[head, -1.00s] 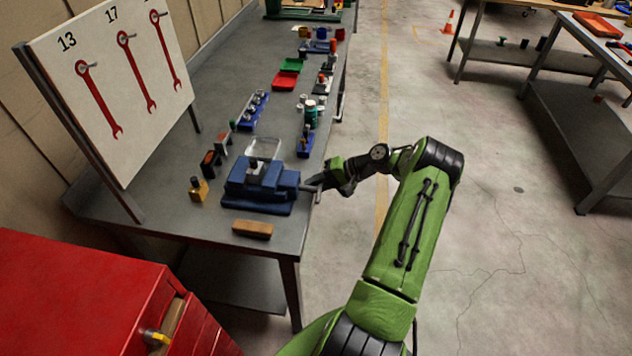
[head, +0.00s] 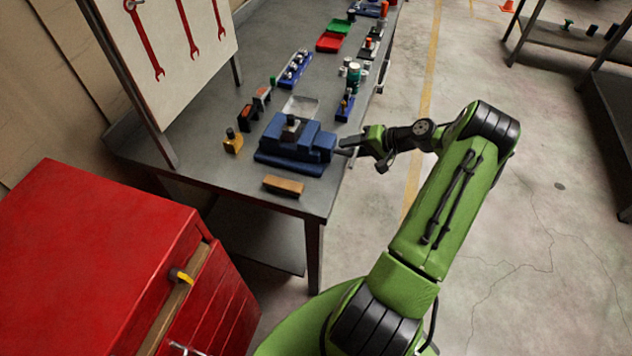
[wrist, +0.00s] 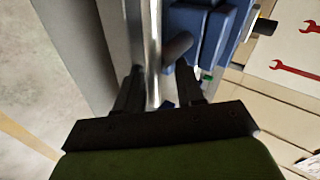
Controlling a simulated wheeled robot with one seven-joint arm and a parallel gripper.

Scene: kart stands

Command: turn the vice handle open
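The blue vice (head: 288,150) sits on the grey workbench near its front right corner. It also shows in the wrist view (wrist: 215,35). My gripper (head: 352,147) is at the vice's right side, just past the bench edge. In the wrist view a shiny bar, seemingly the vice handle (wrist: 153,50), runs down between the two fingers of my gripper (wrist: 158,85). The fingers stand apart, with a visible gap on the right of the bar. Whether the left finger touches the bar is unclear. A short grey rod (wrist: 178,48) sticks out beside the bar.
A wooden block (head: 284,186) lies in front of the vice, and a yellow item (head: 233,143) stands left of it. A red cabinet (head: 100,250) fills the lower left. A wrench board (head: 165,50) stands behind. The floor right of my arm is clear.

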